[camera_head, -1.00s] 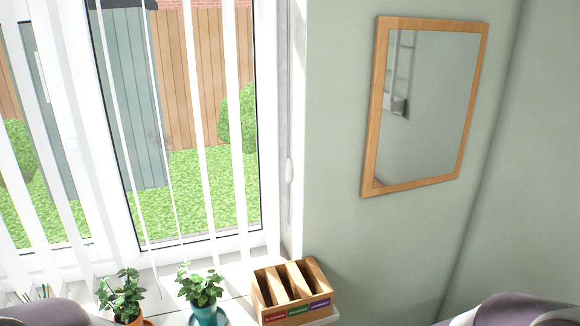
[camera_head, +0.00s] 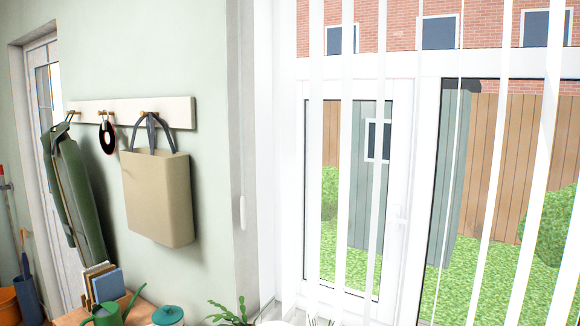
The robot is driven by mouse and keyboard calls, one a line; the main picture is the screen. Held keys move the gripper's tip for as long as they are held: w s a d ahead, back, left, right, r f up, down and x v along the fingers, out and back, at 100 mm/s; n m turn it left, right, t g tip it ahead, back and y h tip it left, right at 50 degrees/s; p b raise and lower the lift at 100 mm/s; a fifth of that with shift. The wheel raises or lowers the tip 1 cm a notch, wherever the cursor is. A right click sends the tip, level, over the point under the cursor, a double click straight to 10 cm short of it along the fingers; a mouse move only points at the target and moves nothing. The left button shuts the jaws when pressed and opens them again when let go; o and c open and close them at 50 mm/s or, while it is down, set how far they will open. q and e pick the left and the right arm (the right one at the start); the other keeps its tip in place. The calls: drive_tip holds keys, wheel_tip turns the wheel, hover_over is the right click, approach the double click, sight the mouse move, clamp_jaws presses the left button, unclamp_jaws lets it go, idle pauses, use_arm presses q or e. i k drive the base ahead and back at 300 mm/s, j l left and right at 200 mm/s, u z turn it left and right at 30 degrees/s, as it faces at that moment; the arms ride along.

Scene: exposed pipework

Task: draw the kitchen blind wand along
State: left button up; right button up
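The vertical blind's white slats (camera_head: 374,130) hang in front of the window, spaced apart and turned so the garden shows between them. A thin pale line (camera_head: 447,190) hangs among them right of the window's middle; I cannot tell whether it is the wand or a slat seen edge-on. A small white elongated piece (camera_head: 242,213) is at the wall edge left of the window; I cannot tell what it is. Neither of my grippers is in view.
A beige bag (camera_head: 160,195) and a green coat (camera_head: 78,190) hang from a hook rail (camera_head: 175,112) on the left wall. Below are a green watering can (camera_head: 107,314), books (camera_head: 103,282), a teal lidded pot (camera_head: 168,315) and a plant (camera_head: 233,314). A door stands far left.

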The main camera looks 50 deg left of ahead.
sight(263, 13)
drive_tip(key=u, duration=1.8)
